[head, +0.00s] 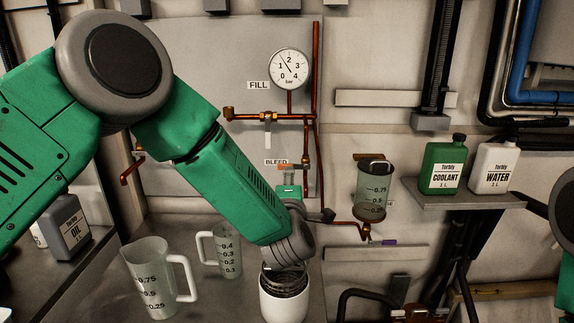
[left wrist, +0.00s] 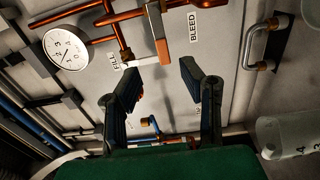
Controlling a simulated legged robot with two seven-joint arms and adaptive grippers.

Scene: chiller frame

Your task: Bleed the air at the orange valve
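The orange valve handle (left wrist: 163,50) sits on a copper pipe beside the BLEED label (left wrist: 194,26) in the left wrist view. My left gripper (left wrist: 161,72) is open and empty. Its two fingertips are spread apart, with the orange handle just beyond and roughly between them; I see no contact. In the head view my left arm reaches down in front of the panel and hides most of the gripper. My right gripper is out of view.
A pressure gauge (head: 289,68) and the FILL lever (head: 268,130) are above. A graduated vessel (head: 371,185) hangs right of the valve. Clear jugs (head: 153,280) stand lower left, near an oil bottle (head: 69,228). Coolant (head: 443,165) and water (head: 494,166) bottles stand on a shelf.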

